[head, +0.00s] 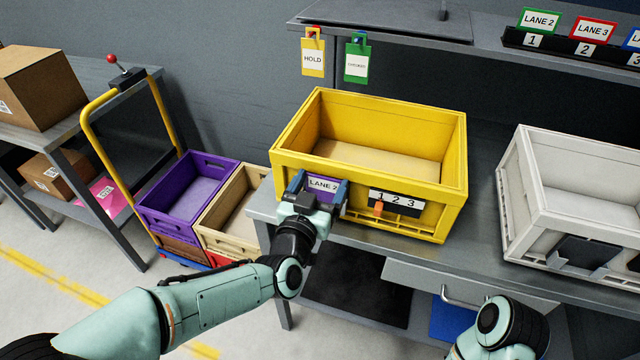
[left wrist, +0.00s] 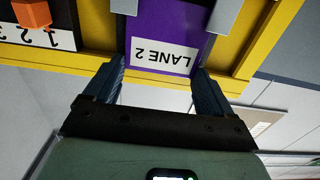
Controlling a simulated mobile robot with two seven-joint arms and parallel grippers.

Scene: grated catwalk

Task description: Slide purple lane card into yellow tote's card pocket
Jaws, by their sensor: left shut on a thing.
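The yellow tote (head: 445,165) stands on the grey bench, its front facing me. The purple lane card (head: 323,184), with a white "LANE 2" label, is at the left part of the tote's front. My left gripper (head: 320,188) is shut on the card, one dark finger on each side edge. In the left wrist view the card (left wrist: 170,25) shows upside down between the fingers, against the yellow front. Grey pieces lie by its two side edges. I cannot tell how far the card sits in the pocket, which is mostly hidden. My right gripper is out of view.
A "1 2 3" strip (head: 396,199) with an orange marker (head: 379,208) is right of the card. A white tote (head: 560,200) stands further right. Purple (head: 190,190) and tan (head: 225,225) bins are at the left.

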